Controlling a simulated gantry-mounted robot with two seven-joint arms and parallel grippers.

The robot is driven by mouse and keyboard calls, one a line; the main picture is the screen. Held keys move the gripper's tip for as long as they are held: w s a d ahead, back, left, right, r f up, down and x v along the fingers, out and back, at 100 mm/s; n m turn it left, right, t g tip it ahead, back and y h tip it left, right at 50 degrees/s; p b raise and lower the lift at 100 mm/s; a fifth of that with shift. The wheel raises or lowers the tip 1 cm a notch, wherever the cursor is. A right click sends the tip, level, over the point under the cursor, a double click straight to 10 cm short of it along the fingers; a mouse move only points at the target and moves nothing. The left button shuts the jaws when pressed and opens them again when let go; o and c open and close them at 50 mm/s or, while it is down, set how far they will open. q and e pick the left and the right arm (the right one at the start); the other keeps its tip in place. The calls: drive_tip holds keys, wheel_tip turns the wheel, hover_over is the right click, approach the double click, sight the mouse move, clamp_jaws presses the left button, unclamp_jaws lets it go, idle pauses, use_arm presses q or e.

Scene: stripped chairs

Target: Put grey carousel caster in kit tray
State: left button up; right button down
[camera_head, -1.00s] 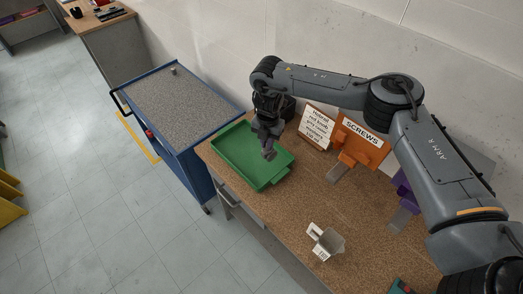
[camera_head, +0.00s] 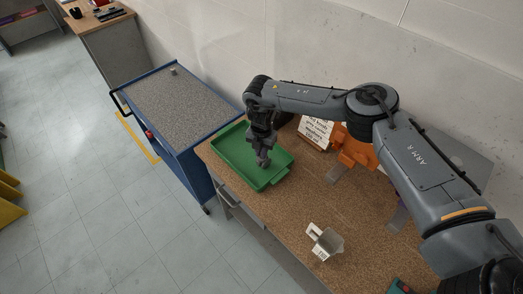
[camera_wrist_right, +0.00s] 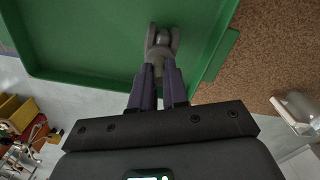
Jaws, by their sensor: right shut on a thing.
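The kit tray is the green tray (camera_head: 229,153) on the left end of the cork-topped bench; its green floor and rim also fill the top of the right wrist view (camera_wrist_right: 75,40). My right gripper (camera_head: 263,158) points down over the tray's inside. In the right wrist view my right gripper (camera_wrist_right: 158,84) is shut on the grey caster (camera_wrist_right: 161,42), whose wheel end sticks out beyond the fingertips against the green floor. I cannot tell whether the caster touches the tray floor. My left gripper is in neither view.
A blue cart (camera_head: 175,105) with a speckled top stands left of the bench. A grey and white part (camera_head: 325,242) lies on the bench front. Bare cork lies right of the tray.

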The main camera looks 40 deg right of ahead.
drive_tip(key=shift+f, duration=0.2)
drive_tip(key=c, duration=1.1)
unclamp_jaws()
drive_tip(key=shift+r, duration=0.15)
